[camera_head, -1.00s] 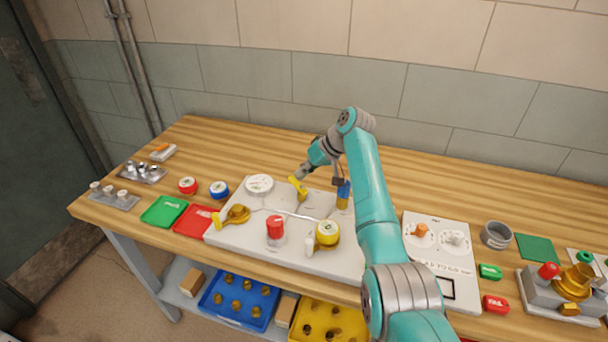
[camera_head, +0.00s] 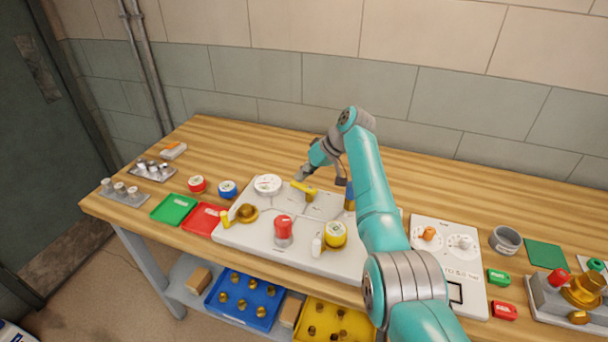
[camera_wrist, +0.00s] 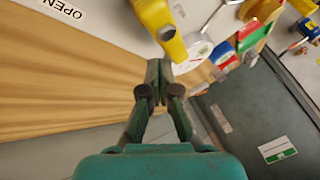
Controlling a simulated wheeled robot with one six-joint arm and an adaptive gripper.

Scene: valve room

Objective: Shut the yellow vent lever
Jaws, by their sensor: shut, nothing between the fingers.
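A yellow lever (camera_head: 303,189) sits at the back of the white valve panel (camera_head: 262,236), lying roughly crosswise in the head view. In the wrist view the yellow lever (camera_wrist: 165,30) is large, just beyond my fingertips. My gripper (camera_head: 300,175) is shut and empty, close beside the lever's left end; I cannot tell whether they touch. The shut fingers also show in the wrist view (camera_wrist: 158,68). An OPEN label (camera_wrist: 62,9) shows at the upper left there. Another small yellow handle (camera_head: 224,219) is on a brass valve (camera_head: 246,213) at the panel's left.
Red (camera_head: 203,219) and green (camera_head: 174,208) trays lie left. The wood behind the panel is mostly clear.

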